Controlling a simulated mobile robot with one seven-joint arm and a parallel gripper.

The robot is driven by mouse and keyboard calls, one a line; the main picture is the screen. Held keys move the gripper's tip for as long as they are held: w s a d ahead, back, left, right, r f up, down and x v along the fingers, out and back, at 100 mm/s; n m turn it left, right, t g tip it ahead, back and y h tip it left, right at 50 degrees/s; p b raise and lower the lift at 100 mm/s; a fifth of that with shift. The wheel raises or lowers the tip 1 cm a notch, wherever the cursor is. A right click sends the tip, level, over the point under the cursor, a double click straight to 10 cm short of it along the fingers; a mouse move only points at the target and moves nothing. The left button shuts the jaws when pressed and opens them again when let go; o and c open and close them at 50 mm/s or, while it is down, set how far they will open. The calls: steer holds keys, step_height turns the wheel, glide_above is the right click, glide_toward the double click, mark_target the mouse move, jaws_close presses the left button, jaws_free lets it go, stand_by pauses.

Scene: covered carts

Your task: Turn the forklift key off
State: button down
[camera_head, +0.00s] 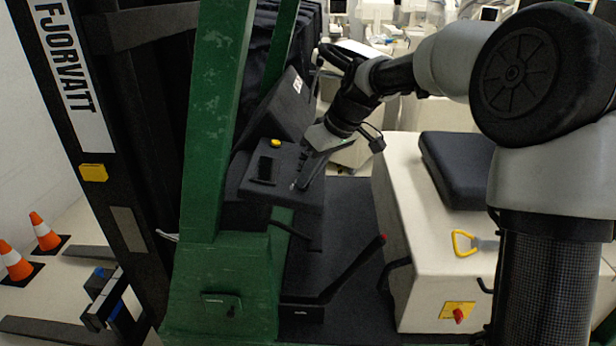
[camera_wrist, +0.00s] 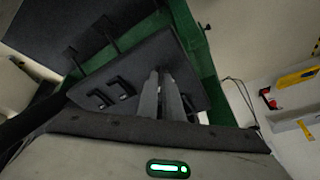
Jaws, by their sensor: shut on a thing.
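The forklift's dark dashboard (camera_head: 262,194) sits behind the green mast post. My gripper (camera_head: 298,184) reaches down to the right part of this panel. In the wrist view, the two grey fingers of my gripper (camera_wrist: 163,76) come close together at the tips, against the dark panel (camera_wrist: 135,65). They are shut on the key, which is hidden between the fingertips. I cannot tell which way the key is turned.
A yellow button (camera_head: 275,143) and a dark recessed slot (camera_head: 265,169) are on the panel. The cream seat box (camera_head: 408,240) with a black cushion (camera_head: 455,165) stands right. Orange cones (camera_head: 43,232) stand far left.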

steer(key=n+g, duration=0.1)
steer(key=n, duration=0.3)
steer(key=shift+w+n+y, duration=0.1)
steer(key=shift+n+y, duration=0.2)
steer(key=shift+n, duration=0.1)
steer(key=shift+w+n+g+p, duration=0.1)
steer(key=shift+n+g+p, duration=0.35)
steer(key=shift+n, duration=1.15)
steer(key=c, duration=1.9)
jaws_free()
steer(key=v, duration=1.7)
steer(key=shift+d+r+p, duration=0.15)
steer(key=shift+d+p, duration=0.2)
steer(key=shift+p, duration=0.05)
steer(key=shift+d, duration=0.1)
